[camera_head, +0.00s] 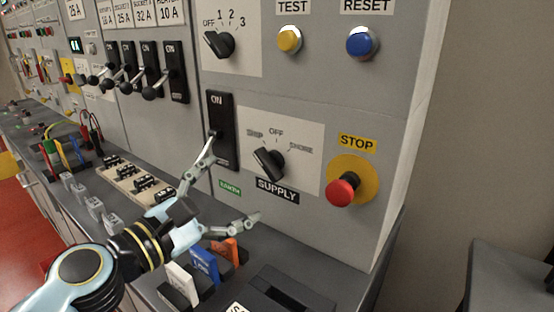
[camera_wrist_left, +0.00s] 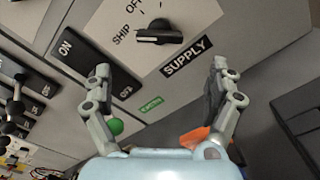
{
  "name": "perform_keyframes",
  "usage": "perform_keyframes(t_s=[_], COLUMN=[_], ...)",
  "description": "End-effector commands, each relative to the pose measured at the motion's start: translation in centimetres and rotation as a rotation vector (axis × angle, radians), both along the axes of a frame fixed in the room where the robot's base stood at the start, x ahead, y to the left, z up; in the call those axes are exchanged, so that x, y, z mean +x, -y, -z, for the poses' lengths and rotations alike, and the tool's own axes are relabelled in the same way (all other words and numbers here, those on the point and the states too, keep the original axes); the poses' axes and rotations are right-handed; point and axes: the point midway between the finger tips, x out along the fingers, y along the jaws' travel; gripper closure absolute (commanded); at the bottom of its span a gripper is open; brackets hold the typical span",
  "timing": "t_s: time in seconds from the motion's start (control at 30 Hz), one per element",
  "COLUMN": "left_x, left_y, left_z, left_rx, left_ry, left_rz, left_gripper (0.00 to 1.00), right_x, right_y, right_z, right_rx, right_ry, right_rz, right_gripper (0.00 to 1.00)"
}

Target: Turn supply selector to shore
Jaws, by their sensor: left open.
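The supply selector (camera_head: 270,165) is a black bar knob on a pale plate marked SHIP, OFF and SHORE, above the SUPPLY label (camera_head: 277,190). The knob slants, with its upper-left end toward SHIP. In the left wrist view, the knob (camera_wrist_left: 160,34) lies beyond the fingertips, near the top. My left gripper (camera_head: 234,178) is open and empty, to the lower left of the knob and apart from it. Its two spread fingers also show in the left wrist view (camera_wrist_left: 158,70). SHORE is cut off in the wrist view. My right gripper is not in view.
A black ON/OFF switch (camera_head: 222,115) is close to my upper finger. The red STOP button (camera_head: 342,190) is right of the selector. White, blue (camera_head: 204,262) and orange (camera_head: 228,250) connectors stand on the ledge below the gripper.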

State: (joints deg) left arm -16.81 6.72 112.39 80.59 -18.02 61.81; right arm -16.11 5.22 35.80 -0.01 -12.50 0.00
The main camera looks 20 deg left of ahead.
Motion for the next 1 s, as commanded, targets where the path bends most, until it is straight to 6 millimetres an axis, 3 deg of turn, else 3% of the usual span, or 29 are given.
perform_keyframes(t_s=[0.3,0.5,0.7,0.93,1.0], left_x=[5.4,8.5,9.7,9.7,9.7], left_y=[2.0,3.1,3.6,3.6,3.6], left_z=[-0.3,-0.1,0.0,0.0,0.0], left_rx=[-0.002,0.001,0.003,0.003,0.003], left_ry=[0.003,0.001,0.001,0.001,0.001], left_rz=[0.001,0.001,0.001,0.001,0.001], left_gripper=[0.1,0.1,0.1,0.1,0.16], right_x=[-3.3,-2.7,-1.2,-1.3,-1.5], right_y=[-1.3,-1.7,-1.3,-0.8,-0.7], right_z=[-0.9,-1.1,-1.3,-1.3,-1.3], right_rx=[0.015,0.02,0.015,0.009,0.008], right_ry=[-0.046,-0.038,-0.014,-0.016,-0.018], right_rz=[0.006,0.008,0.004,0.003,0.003], right_gripper=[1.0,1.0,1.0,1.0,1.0])
